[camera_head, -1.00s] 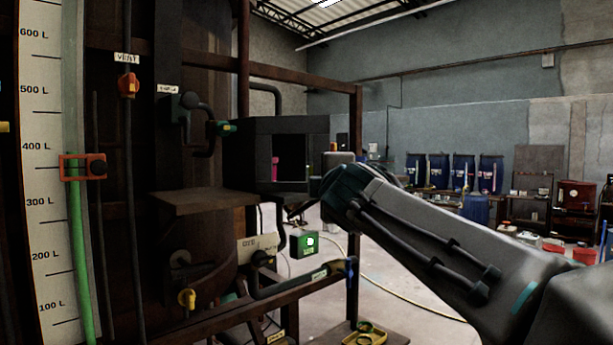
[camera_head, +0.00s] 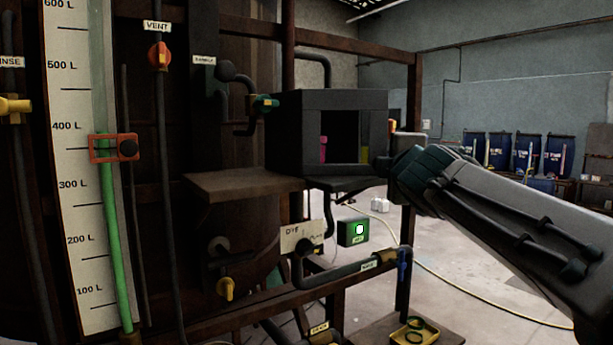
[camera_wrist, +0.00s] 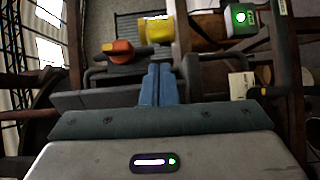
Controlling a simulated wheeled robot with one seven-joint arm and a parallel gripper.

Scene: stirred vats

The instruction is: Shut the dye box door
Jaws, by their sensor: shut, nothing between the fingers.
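The dye box (camera_head: 288,135) is a dark grey box on the rusty frame, right of the vat in the head view. Its front shows a black opening with a pink item (camera_head: 323,148) and a yellow item (camera_head: 365,154) inside. I cannot clearly make out its door. My wrist is just right of the box and hides what lies behind it, and the fingers do not show in the head view. In the wrist view, my gripper (camera_wrist: 158,84) has its two blue fingers together, with nothing held. A dark flat panel (camera_wrist: 85,100) lies left of the fingers; I cannot tell whether it is the door.
A brown shelf (camera_head: 240,184) juts out left of the box. A green button box (camera_head: 353,232) and a pipe with a blue handle (camera_head: 404,262) are below. A rusty post (camera_head: 411,100) stands behind my wrist. Open floor lies to the right.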

